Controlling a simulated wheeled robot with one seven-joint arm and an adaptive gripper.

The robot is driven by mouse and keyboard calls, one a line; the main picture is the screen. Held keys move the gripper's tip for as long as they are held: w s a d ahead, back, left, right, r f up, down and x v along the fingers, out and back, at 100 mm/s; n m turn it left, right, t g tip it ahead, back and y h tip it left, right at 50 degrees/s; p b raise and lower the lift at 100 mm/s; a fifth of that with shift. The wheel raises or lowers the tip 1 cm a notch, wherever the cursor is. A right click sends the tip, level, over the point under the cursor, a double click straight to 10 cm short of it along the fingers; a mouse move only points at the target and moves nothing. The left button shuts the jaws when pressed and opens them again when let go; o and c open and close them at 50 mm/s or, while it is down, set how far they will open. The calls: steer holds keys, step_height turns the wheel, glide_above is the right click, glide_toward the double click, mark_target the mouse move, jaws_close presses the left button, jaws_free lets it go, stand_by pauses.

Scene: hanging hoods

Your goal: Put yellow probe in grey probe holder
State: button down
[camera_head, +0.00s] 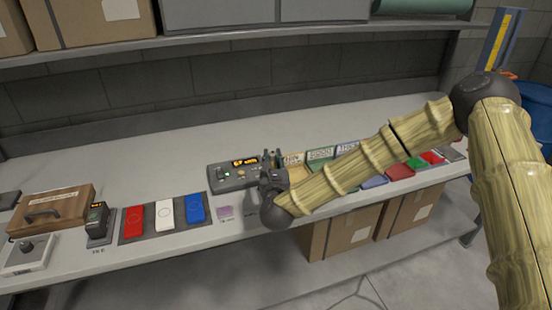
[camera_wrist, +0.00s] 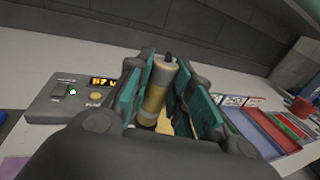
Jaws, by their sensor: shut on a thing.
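My gripper (camera_head: 270,172) is over the bench, at the right end of a grey device with a lit display (camera_head: 225,178). In the wrist view, the teal finger pads of my gripper (camera_wrist: 166,95) are shut on a gold-yellow cylinder (camera_wrist: 157,98). It has a paler upper part and a dark tip, and I take it to be the yellow probe. It stands nearly upright between the pads. Its lower end is mostly hidden by my gripper, so I cannot tell whether it touches anything. I cannot clearly pick out the grey probe holder.
A grey mat (camera_head: 121,233) with red, white and blue items lies left on the bench. A small black device (camera_head: 97,221) and a wooden case (camera_head: 52,207) stand beyond it. Colored trays (camera_wrist: 262,133) are to the right. The bench behind is clear; a shelf (camera_head: 120,57) hangs above.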

steer(key=shift+a+f, duration=0.3)
steer(key=shift+f, duration=0.5)
step_height(320, 180, down, 7)
steer(key=b, duration=0.2)
steer(key=shift+r+b, duration=0.2)
steer(key=shift+b, duration=0.2)
step_height(320, 180, down, 2)
steer(key=shift+f+b, duration=0.1)
steer(key=shift+b, duration=1)
steer(key=shift+s+b, duration=0.1)
steer(key=shift+b, duration=0.25)
steer(key=shift+f+b, duration=0.5)
steer(key=shift+b, duration=0.05)
steer(key=c, duration=1.2)
jaws_free()
steer(key=shift+s, duration=0.1)
